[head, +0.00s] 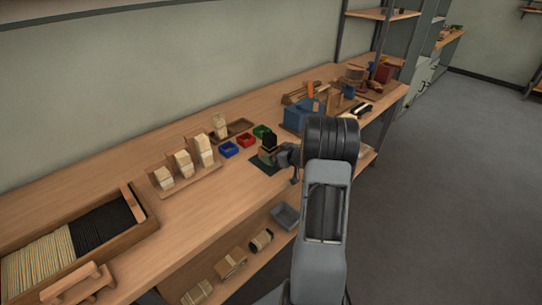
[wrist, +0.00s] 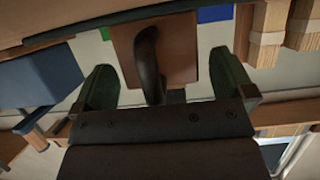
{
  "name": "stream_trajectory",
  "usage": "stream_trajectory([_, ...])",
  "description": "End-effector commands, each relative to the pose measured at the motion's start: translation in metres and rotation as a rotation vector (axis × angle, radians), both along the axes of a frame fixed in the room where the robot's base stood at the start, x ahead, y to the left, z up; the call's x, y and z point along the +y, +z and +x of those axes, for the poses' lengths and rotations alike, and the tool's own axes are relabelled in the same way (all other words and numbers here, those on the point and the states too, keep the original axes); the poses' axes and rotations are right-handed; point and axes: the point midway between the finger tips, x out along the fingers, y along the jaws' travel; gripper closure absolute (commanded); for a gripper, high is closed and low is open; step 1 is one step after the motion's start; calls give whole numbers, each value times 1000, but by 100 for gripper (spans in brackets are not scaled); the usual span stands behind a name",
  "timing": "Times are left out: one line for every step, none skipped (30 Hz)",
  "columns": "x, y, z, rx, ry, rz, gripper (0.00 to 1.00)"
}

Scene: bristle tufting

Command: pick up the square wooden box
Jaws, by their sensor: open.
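A small square brown wooden box (head: 265,154) with a black upper part stands on a dark mat on the bench in the head view. In the wrist view, the brown square face of the box (wrist: 181,45) shows with a dark curved part in front of it. My gripper (wrist: 165,80) is open, with one dark green finger on each side of the box. A gap shows beside the fingers, so I cannot see contact. In the head view my gripper (head: 281,157) is just right of the box, and my arm hides part of the bench there.
Blue (head: 228,150), red (head: 246,140) and green (head: 262,131) bins stand close behind the box. Upright bristle bundles (head: 184,163) are to the left. A blue box (head: 301,115) is to the right. A divided tray (head: 137,232) lies at the near left. Bare bench lies left of the mat.

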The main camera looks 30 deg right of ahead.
Motion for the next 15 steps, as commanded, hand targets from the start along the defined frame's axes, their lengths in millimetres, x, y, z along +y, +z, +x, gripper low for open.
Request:
stream_trajectory([0,0,0,0,0,0,0])
stream_trajectory([0,0,0,0,0,0,3])
stream_trajectory([0,0,0,0,0,0,7])
stream_trajectory([0,0,0,0,0,0,10])
stream_trajectory([0,0,0,0,0,0,12])
stream_trajectory([0,0,0,0,0,0,16])
stream_trajectory([0,0,0,0,0,0,19])
stream_trajectory([0,0,0,0,0,0,22])
stream_trajectory([0,0,0,0,0,0,26])
stream_trajectory([0,0,0,0,0,0,29])
stream_trajectory([0,0,0,0,1,0,32])
stream_trajectory([0,0,0,0,1,0,35])
stream_trajectory([0,0,0,0,1,0,38])
stream_trajectory([0,0,0,0,1,0,41])
stream_trajectory([0,0,0,0,1,0,45])
